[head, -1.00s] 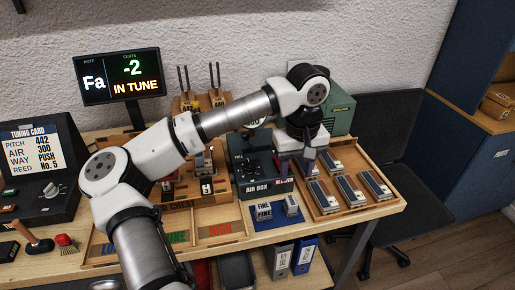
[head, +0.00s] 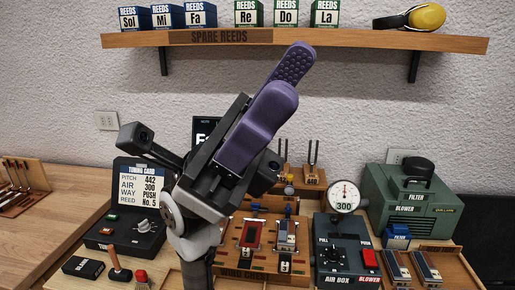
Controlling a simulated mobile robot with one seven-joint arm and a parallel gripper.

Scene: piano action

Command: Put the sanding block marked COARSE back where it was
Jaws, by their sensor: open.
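My gripper (head: 278,85) is raised high in front of the shelf, its two purple fingers pointing up and to the right. It is open and I see nothing held between the fingers. No block with a readable COARSE mark shows in the head view. A small blue block-like thing (head: 397,236) stands in front of the green blower, but I cannot read a mark on it. The front of the bench, with the blue mat seen earlier, is out of view.
The spare reeds shelf (head: 345,42) holds reed boxes and yellow ear muffs (head: 427,17). On the bench are the tuning card (head: 140,190), the air box (head: 345,255) with its gauge (head: 343,196), the green blower (head: 412,208) and a tray (head: 450,262) with reed pieces.

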